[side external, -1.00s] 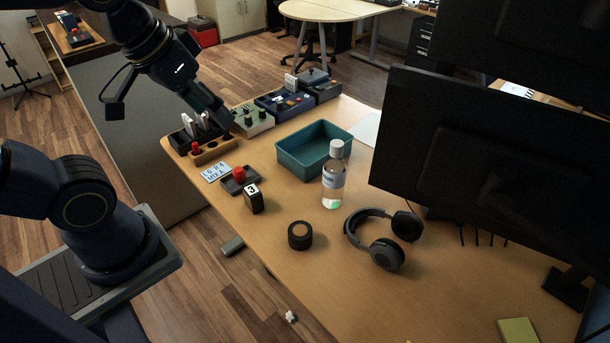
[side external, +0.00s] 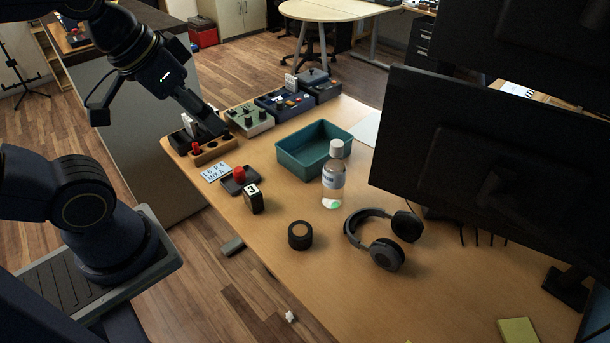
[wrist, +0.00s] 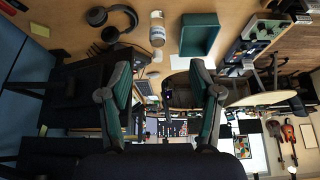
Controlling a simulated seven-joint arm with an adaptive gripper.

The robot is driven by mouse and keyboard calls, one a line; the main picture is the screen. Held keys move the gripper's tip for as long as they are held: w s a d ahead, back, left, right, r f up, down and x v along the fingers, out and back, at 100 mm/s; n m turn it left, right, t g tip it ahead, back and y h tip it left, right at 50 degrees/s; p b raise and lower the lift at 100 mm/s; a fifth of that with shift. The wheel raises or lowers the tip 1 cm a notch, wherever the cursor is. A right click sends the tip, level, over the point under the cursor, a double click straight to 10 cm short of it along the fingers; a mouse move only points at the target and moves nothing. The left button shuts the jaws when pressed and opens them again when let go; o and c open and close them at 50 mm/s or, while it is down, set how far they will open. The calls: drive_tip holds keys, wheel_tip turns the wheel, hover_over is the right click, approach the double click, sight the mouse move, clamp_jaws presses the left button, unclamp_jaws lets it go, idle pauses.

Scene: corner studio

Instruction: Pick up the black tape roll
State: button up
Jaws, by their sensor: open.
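The black tape roll (side external: 300,235) lies on the wooden desk near its front edge, left of the headphones. It shows a brown centre. I do not make it out in the wrist view. My gripper (side external: 216,126) is at the far left end of the desk, over the dark organizer and wooden block, well apart from the roll. In the wrist view my gripper (wrist: 160,68) shows two spread fingers with nothing between them.
A black number block (side external: 254,198), a red-button box (side external: 240,181), a clear bottle (side external: 333,182), a teal bin (side external: 290,160) and headphones (side external: 386,254) stand around the roll. Large monitors (side external: 480,165) rise at the right. The desk (side external: 330,290) is bare in front of the headphones.

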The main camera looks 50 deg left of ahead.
drive_tip(key=o, duration=0.6)
drive_tip(key=shift+c, duration=0.2)
